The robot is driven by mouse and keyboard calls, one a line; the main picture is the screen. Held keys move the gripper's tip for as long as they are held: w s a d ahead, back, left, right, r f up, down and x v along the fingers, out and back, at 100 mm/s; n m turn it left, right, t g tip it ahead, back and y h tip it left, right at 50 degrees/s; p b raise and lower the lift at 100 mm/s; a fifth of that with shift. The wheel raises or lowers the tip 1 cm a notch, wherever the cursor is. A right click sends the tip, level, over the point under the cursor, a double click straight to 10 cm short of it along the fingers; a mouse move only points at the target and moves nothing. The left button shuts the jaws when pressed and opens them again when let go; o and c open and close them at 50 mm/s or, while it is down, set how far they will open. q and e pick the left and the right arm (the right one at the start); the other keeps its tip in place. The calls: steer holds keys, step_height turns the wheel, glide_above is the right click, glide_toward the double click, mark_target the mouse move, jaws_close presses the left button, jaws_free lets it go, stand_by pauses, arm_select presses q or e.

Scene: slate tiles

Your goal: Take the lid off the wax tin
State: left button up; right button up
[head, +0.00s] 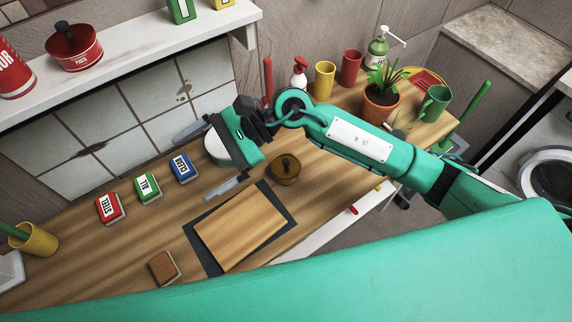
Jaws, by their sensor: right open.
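A round, low brown tin with a dark knobbed lid (285,168) stands on the wooden worktop; I take it for the wax tin, though no label is readable. The lid appears to sit on it. My right gripper (191,170) is open, to the left of this tin and apart from it, with its two fingers spread wide. A pale round thing (213,147) shows between the fingers, partly hidden by the gripper body; I cannot tell whether they touch. My left gripper is not in view.
A cutting board (240,228) on a dark mat lies in front. Red (110,207), green (147,188) and blue (183,167) labelled blocks stand left, a brown block (164,268) nearer. A potted plant (381,100) and mugs stand behind my right arm. A red lidded pot (74,46) is on the shelf.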

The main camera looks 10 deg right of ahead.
steer(key=w+d+f+n+t+h, duration=0.1)
steer(key=w+d+f+n+h, duration=0.3)
steer(key=d+f+h, duration=0.35)
steer(key=n+t+h+p, duration=0.2)
steer(key=h, duration=0.5)
glide_above(286, 160)
steer(key=shift+y, duration=0.25)
step_height(286, 160, down, 8)
steer(key=shift+s+d+f, duration=0.15)
steer(key=shift+f, duration=0.1)
steer(key=shift+f+p, duration=0.45)
steer(key=shift+p, duration=0.2)
step_height(286, 160, down, 3)
steer(key=shift+f+p, duration=0.2)
steer(key=shift+p, duration=0.7)
steer(key=shift+f, duration=0.55)
steer(key=c, duration=1)
